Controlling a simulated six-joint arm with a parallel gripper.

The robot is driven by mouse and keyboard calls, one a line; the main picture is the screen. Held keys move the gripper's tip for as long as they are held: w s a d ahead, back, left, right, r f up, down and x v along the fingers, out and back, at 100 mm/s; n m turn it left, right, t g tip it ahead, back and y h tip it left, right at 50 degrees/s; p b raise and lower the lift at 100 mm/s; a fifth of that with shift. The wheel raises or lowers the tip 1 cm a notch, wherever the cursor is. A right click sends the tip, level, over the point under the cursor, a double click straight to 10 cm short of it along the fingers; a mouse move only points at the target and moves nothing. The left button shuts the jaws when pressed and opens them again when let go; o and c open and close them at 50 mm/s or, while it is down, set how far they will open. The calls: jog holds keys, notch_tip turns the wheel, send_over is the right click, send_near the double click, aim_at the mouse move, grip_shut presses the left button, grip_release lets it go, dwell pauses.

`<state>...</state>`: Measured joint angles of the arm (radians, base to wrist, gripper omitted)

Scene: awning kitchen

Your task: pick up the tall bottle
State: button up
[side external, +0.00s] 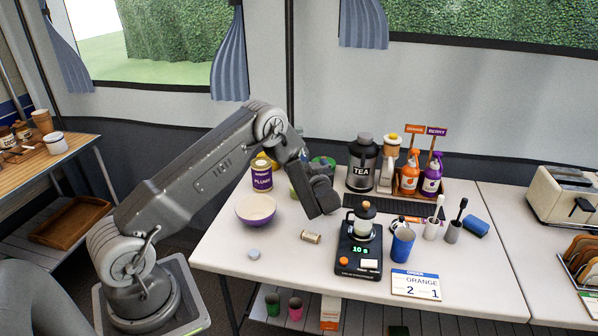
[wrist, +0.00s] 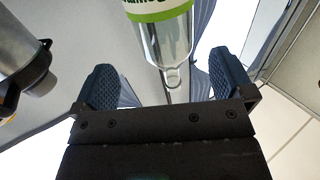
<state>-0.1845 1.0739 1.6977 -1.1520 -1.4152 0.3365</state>
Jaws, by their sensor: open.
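The tall bottle (wrist: 165,38) is clear with a green and white label. In the wrist view it hangs down from the top edge, its narrow end between the finger directions and apart from both fingers. In the side view it is mostly hidden behind my wrist, and I cannot make out its outline clearly. My gripper (wrist: 167,80) is open and empty, with a blue-grey finger on each side. In the side view my wrist is over the back middle of the white table (side external: 220,240), between the bowl and the tea canister.
A purple bowl (side external: 256,210) and plums jar (side external: 262,175) stand left of my gripper. A small press on a scale (side external: 358,255), a can (side external: 311,237) and a blue cup (side external: 402,245) are in front.

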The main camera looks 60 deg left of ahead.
jog(key=x, duration=0.7)
jog(key=shift+s, duration=0.3)
jog(key=shift+c, duration=0.2)
jog(key=c, duration=1.4)
